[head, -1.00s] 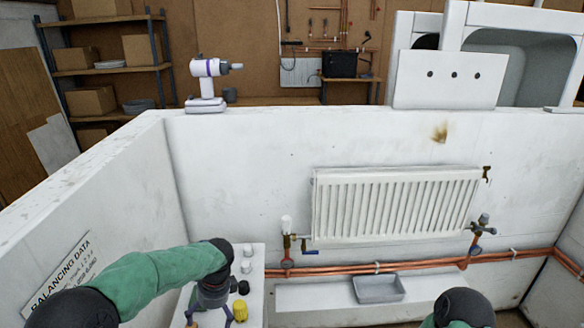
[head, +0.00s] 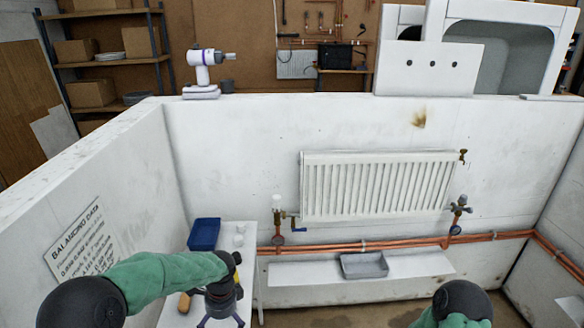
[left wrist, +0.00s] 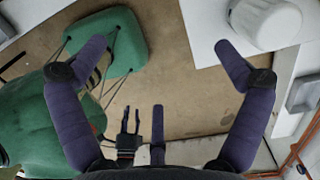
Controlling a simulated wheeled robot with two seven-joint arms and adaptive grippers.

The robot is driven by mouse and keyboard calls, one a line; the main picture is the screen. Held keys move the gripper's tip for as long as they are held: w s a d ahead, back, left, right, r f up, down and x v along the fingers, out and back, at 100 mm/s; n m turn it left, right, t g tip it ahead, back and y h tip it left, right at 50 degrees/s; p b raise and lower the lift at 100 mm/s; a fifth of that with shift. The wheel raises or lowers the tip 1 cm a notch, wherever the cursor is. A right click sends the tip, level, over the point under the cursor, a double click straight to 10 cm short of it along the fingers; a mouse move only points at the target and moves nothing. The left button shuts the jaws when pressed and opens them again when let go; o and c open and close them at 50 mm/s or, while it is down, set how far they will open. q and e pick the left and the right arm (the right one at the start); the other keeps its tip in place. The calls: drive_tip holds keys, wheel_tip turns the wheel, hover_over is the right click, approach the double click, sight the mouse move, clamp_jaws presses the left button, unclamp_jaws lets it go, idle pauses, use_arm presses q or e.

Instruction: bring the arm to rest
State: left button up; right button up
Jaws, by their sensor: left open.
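My left arm comes in from the lower left of the head view, with its gripper (head: 222,318) low over the white side table (head: 238,268). The fingertips are partly cut off by the bottom edge there. In the left wrist view the two purple fingers of the left gripper (left wrist: 160,55) stand wide apart with nothing between them. A white round cap (left wrist: 265,22) lies beyond the right finger, apart from it. Only a dark joint and green sleeve of my right arm show at the bottom right of the head view; its gripper is out of sight.
A radiator (head: 378,186) hangs on the back wall above copper pipes (head: 400,243). A grey tray (head: 364,266) is below it. A drill (head: 207,72) stands on the wall top.

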use_arm(q)
drive_tip(key=s+d+f+n+h, duration=0.2)
drive_tip(key=s+d+f+n, duration=0.3)
drive_tip(key=s+f+n, duration=0.4)
drive_tip(key=s+d+f+n+h, duration=0.3)
drive_tip(key=s+d+f+n, duration=0.2)
drive_tip(key=s+f, duration=0.8)
drive_tip(key=n, duration=0.3)
drive_tip(key=shift+s+f+n+t, duration=0.25)
drive_tip(key=shift+s+n+t, duration=0.05)
drive_tip(key=shift+s+n, duration=0.1)
drive_tip(key=shift+d, duration=0.1)
